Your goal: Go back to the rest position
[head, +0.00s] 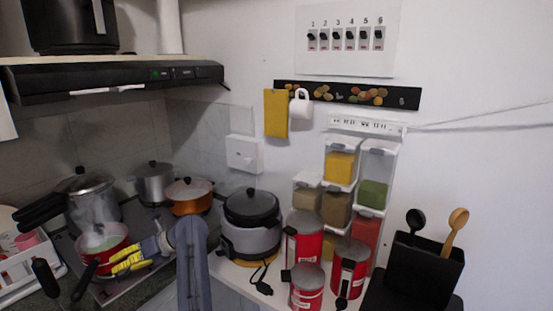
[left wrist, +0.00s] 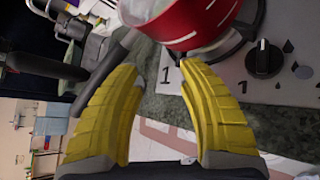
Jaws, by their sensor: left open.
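My left gripper (head: 122,262) has yellow fingers and shows at the lower left of the head view, by the red pot on the stove. In the left wrist view its two fingers (left wrist: 160,72) stand wide apart with nothing between them. The red pot (head: 103,245) has a dark handle; it also shows at the top of the left wrist view (left wrist: 195,22), beyond the fingertips. Whether a finger touches the pot I cannot tell. My right gripper is in neither view.
An orange pot (head: 190,197), a steel pot (head: 153,185) and a grey cooker (head: 251,236) stand nearby. Spice dispensers (head: 340,168) are on the wall at right, above red canisters (head: 304,236). A black utensil holder (head: 428,268) is at far right. The range hood (head: 115,77) hangs above.

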